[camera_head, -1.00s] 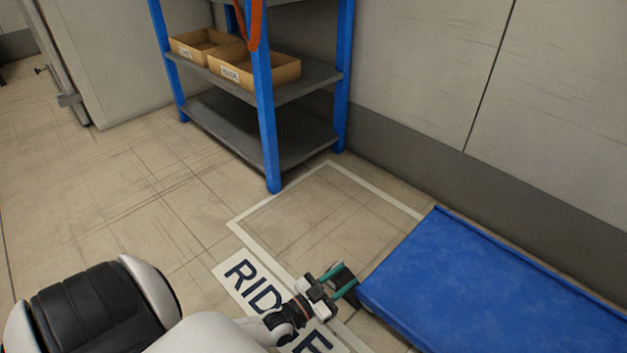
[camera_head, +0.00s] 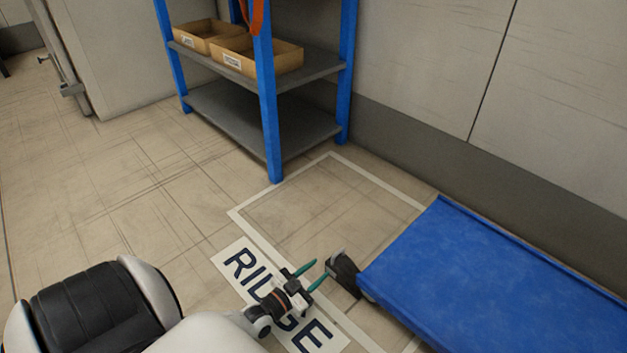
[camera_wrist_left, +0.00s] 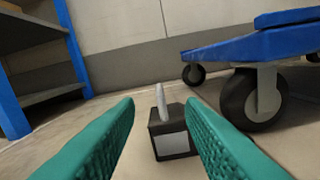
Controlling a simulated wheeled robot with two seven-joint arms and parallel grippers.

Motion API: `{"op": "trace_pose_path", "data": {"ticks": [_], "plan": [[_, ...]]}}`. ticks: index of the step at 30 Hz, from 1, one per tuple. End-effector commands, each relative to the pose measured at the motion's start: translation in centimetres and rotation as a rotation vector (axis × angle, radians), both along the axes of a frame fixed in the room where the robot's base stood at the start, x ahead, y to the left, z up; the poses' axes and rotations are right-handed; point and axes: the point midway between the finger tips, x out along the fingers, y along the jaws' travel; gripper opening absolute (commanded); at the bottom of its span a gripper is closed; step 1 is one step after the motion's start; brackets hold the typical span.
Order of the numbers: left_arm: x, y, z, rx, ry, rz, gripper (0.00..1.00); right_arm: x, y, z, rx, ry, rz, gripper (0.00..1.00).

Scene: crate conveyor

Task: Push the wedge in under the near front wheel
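The wedge (camera_head: 343,274), a dark block with a pale face and an upright grey handle, stands on the floor off the left end of the blue cart (camera_head: 490,285). In the left wrist view the wedge (camera_wrist_left: 170,134) shows ahead, between the fingertips in the picture. The near front wheel (camera_wrist_left: 253,100) is to its right, with floor visible between them; whether they touch low down I cannot tell. My left gripper (camera_head: 306,275) is open and empty, its teal fingers apart, just left of the wedge. My right gripper is not in view.
A blue shelf rack (camera_head: 268,125) with cardboard trays stands behind, against the wall (camera_head: 420,60). A white floor outline (camera_head: 375,175) and a lettered floor sign (camera_head: 235,262) lie around the gripper. Another cart wheel (camera_wrist_left: 194,75) is farther back. Floor left of the rack is open.

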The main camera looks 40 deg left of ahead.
Motion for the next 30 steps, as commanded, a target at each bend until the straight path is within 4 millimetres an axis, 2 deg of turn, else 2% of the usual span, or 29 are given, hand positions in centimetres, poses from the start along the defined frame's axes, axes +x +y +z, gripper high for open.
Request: {"op": "trace_pose_path", "data": {"ticks": [5,12,18,24,30], "plan": [[2.3,-0.2,-0.3,-0.001,-0.004,-0.001,0.36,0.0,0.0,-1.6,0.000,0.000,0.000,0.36],[7.0,-0.6,-0.5,0.000,-0.005,-0.002,0.36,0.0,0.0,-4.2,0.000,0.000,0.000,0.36],[10.1,-0.9,-0.3,-0.001,-0.004,-0.001,0.36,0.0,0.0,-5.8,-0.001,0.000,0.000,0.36],[11.5,-1.0,-0.1,0.000,-0.002,-0.001,0.36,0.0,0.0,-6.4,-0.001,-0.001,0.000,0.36],[11.7,-1.0,0.0,-0.001,0.000,-0.001,0.36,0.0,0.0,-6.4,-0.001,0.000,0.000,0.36]]}}
